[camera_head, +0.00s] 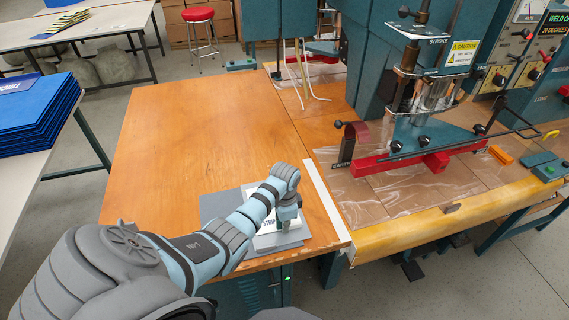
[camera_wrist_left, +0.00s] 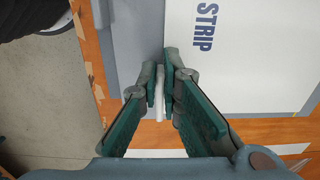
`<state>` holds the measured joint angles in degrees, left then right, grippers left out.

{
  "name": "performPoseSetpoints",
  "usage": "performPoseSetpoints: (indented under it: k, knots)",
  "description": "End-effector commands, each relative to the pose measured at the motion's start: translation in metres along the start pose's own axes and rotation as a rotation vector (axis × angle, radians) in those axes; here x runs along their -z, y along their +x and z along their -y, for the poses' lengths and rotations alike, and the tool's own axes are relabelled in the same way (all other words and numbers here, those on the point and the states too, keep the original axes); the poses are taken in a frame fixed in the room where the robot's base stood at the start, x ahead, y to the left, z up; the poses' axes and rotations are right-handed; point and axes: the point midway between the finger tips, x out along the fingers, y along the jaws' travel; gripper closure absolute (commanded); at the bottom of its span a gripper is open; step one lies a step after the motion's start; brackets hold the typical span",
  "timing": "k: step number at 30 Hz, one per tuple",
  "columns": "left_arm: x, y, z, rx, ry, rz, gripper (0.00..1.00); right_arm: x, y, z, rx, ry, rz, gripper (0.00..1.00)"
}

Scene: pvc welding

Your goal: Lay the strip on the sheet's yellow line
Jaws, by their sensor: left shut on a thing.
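My left gripper (camera_wrist_left: 163,88) is shut on a thin pale strip (camera_wrist_left: 159,84), seen edge-on between the fingertips in the left wrist view. In the head view the left gripper (camera_head: 287,222) is low over the near right part of the wooden table, and the strip cannot be made out there. Below it lies a white card marked STRIP (camera_head: 264,241), also in the left wrist view (camera_wrist_left: 265,60), on a grey pad (camera_head: 212,207). A clear, glossy sheet (camera_head: 375,192) lies on the machine's table to the right. I cannot make out a yellow line on it. My right gripper is not in view.
The machine's red bar (camera_head: 402,165) and teal press head (camera_head: 425,135) stand over the sheet. A rounded yellow edge (camera_head: 455,212) runs along the machine table's front. A white band (camera_head: 326,203) edges the wooden table (camera_head: 200,130), which is clear at the back.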

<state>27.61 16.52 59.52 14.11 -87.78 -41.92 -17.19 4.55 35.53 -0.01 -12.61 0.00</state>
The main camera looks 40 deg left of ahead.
Motion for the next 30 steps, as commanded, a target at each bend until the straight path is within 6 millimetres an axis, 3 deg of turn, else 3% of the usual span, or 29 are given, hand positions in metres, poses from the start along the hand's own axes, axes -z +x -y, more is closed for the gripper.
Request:
performPoseSetpoints:
  k: [14,19,30]
  knots:
    - [0.0000,-0.0003,0.0013,0.000,0.000,0.000,1.00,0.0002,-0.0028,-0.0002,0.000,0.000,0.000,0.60]
    - [0.0001,-0.0003,0.0013,0.000,0.000,0.000,0.72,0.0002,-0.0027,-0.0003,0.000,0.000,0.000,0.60]
    - [-0.0001,-0.0029,0.0008,0.000,0.000,0.000,0.71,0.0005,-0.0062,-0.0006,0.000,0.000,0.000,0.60]
